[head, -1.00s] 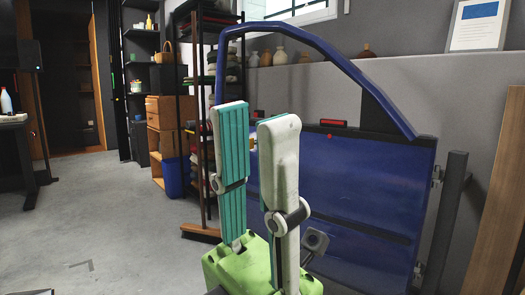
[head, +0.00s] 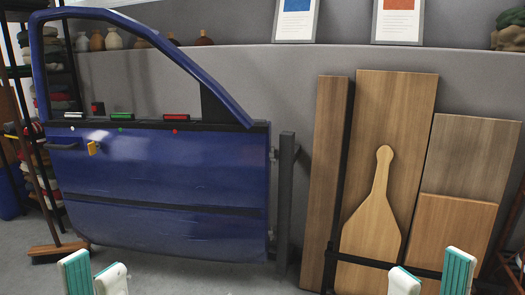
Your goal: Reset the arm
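My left gripper (head: 94,274) stands at the bottom left, its white and teal fingers pointing up. A narrow gap shows between the fingers and nothing is seen in it. My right gripper (head: 430,275) is at the bottom right, open and empty, with a clear gap between its fingertips. Only the fingertips of both show; the rest of the arms is below the frame. Both appear in front of the blue car door (head: 165,180) and the wooden boards, and I see no contact with them.
The door stands upright beside a dark post (head: 285,200). A yellow piece (head: 93,148) is near its handle (head: 60,146). Wooden boards (head: 390,110) lean at the right against the grey wall. A broom (head: 58,248) stands at the left. Grey floor shows below the door.

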